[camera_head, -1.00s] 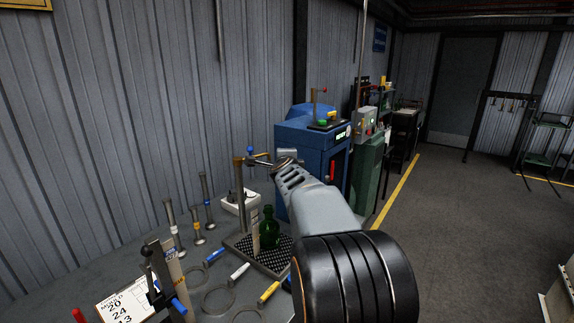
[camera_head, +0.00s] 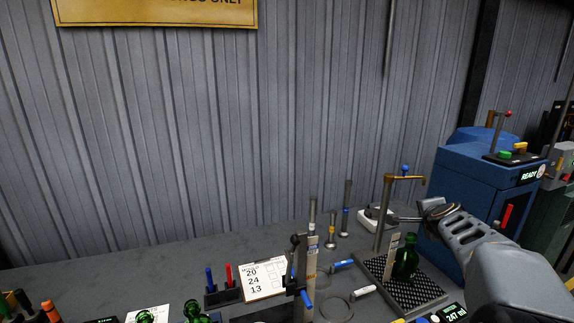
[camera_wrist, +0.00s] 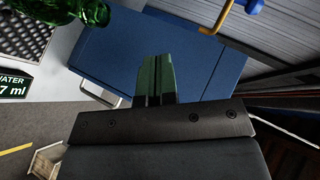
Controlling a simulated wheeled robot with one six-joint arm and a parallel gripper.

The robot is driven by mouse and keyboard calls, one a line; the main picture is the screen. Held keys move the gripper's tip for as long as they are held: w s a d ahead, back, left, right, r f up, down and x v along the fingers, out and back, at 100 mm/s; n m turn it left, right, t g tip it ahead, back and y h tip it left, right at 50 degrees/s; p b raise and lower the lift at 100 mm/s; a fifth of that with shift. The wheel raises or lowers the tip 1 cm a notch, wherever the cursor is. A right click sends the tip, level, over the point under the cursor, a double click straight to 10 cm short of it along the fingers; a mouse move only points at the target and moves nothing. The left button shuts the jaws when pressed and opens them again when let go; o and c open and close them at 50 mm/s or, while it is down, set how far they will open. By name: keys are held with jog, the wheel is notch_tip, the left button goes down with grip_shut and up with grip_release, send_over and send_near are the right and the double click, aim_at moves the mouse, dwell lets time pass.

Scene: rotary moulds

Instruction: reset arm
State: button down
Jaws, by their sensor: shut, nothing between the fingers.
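My gripper (camera_wrist: 157,80) is seen from behind in the wrist view, its two fingers together and nothing between them. It is in the air, with a blue machine (camera_wrist: 110,55) behind it. In the head view my grey arm enters from the lower right and reaches over the right end of the bench. A green bottle (camera_head: 405,262) stands upright on a black perforated tray (camera_head: 428,292), left of my arm. The bottle also shows at the top left of the wrist view (camera_wrist: 88,12), apart from the fingers.
A brass tap (camera_head: 385,205) rises behind the bottle, close to my wrist. The blue machine reads READY (camera_head: 529,175). Left along the bench (camera_head: 120,270) are a measuring stand (camera_head: 308,265), a number card (camera_head: 264,280), pens, rings and more green bottles. A corrugated wall closes the back.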

jog(key=s+a+f+n+g+y, duration=0.2)
jog(key=s+a+f+n+g, duration=0.2)
jog(key=s+a+n, duration=0.5)
jog(key=s+a+f+n+g+y, duration=0.2)
jog(key=s+a+f+n+g, duration=0.2)
jog(key=s+a+f+n, duration=0.4)
jog(key=s+a+n, duration=0.1)
jog(key=s+a, duration=0.5)
jog(key=shift+s, duration=0.2)
jog(key=shift+f, duration=0.1)
